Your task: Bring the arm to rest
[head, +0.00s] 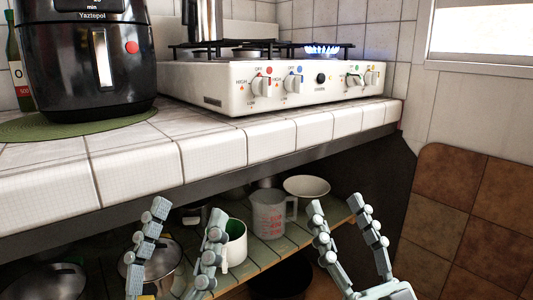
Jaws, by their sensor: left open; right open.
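My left gripper (182,240) is open and empty in the lower middle of the head view, in front of the open shelf. My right gripper (343,225) is open and empty to its right, also in front of the shelf. The fingers of both grippers point up. The arms themselves are mostly out of the picture below.
The shelf (262,258) under the tiled counter (210,160) holds a measuring jug (270,218), a white bowl (306,187), a mug (236,247) and a lidded pot (160,258). A lit stove (270,85) and an air fryer (85,60) stand on the counter.

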